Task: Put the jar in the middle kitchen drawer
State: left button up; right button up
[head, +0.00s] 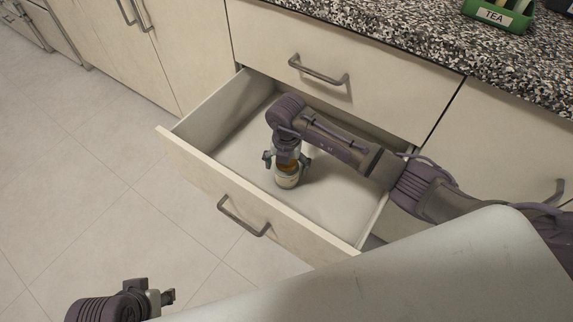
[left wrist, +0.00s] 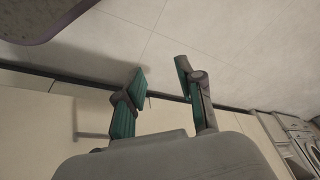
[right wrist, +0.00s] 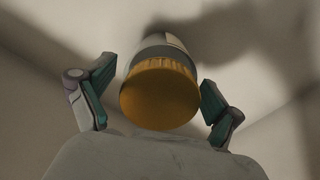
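The jar (head: 287,180) has a pale label and an orange lid (right wrist: 160,95). It is inside the pulled-out middle drawer (head: 330,205) and looks upright on its floor. My right gripper (head: 287,162) reaches down into the drawer over the jar. In the right wrist view its fingers (right wrist: 157,88) are spread on both sides of the jar, with gaps beside the lid. My left gripper (head: 170,297) is outside the drawer at the bottom left of the head view. In the left wrist view its fingers (left wrist: 161,75) are apart and empty.
The drawer is otherwise bare. A closed drawer (head: 290,45) is above it, below a speckled countertop (head: 420,35). A green TEA box (head: 500,15) stands on the counter. Cabinet doors (head: 110,50) are at the left. The tiled floor (head: 90,190) is clear.

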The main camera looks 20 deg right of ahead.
notch_tip(320, 180, up, 7)
jog(key=shift+f+p, duration=0.2)
jog(key=shift+p, duration=0.8)
notch_tip(320, 180, up, 4)
jog(key=shift+r+p, duration=0.2)
jog(key=shift+p, duration=0.2)
pick_arm(q)
jog(key=shift+x, duration=2)
pick_arm(e)
jog(key=shift+r, duration=0.65)
pick_arm(q)
jog(key=shift+w+d, duration=0.1)
